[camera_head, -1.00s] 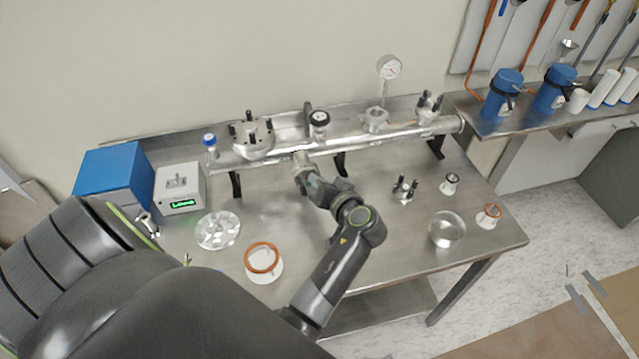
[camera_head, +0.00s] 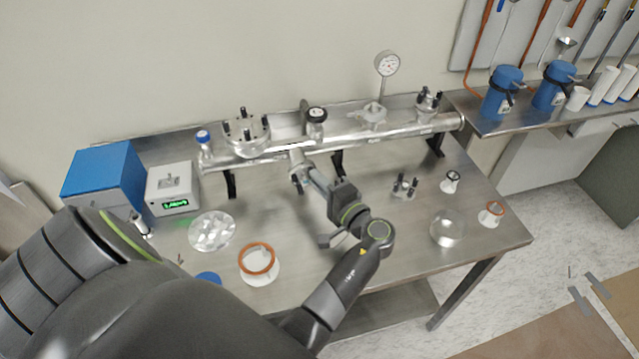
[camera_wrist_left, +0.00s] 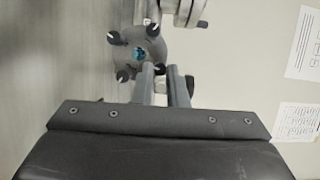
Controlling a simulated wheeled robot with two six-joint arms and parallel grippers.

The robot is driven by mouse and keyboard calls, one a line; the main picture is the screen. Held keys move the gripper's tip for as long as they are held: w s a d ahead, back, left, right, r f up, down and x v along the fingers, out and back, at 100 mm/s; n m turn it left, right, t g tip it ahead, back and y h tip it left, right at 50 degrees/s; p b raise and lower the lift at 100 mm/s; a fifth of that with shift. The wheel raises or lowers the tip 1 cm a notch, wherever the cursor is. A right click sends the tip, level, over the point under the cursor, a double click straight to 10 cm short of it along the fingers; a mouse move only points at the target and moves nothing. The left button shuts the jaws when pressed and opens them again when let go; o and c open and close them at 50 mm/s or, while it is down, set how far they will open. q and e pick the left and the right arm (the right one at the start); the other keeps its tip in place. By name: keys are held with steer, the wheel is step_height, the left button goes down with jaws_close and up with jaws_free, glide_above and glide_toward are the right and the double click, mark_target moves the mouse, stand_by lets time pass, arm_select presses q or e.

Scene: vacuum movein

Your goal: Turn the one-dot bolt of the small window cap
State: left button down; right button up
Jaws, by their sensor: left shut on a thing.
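The small window cap (camera_wrist_left: 143,52) is in the left wrist view, a grey round cap with a blue centre and several dark bolts around its rim. My left gripper (camera_wrist_left: 160,70) has its two fingers at the cap's lower right edge, shut on a bolt there. The fingers hide most of that bolt, and I cannot read any dots. In the head view my left gripper (camera_head: 304,174) reaches the front of the steel tube (camera_head: 360,139) at a short silver port (camera_head: 297,156). The cap is hidden or too small to tell there. My right gripper is not in view.
A large bolted cap (camera_head: 245,135), a black-topped knob (camera_head: 315,116) and a gauge (camera_head: 387,64) stand on the tube. A bolted part (camera_head: 404,187), a clear dish (camera_head: 446,229), a clear plate (camera_head: 212,231) and an orange ring (camera_head: 257,258) lie on the table.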

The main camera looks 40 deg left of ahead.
arm_select(q)
steer(key=shift+f+m+y, duration=0.1)
steer(key=shift+m+y, duration=0.2)
steer(key=shift+m, duration=0.7)
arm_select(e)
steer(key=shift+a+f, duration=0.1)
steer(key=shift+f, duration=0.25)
arm_select(q)
steer(key=c, duration=1.7)
jaws_free()
steer(key=shift+a, duration=0.1)
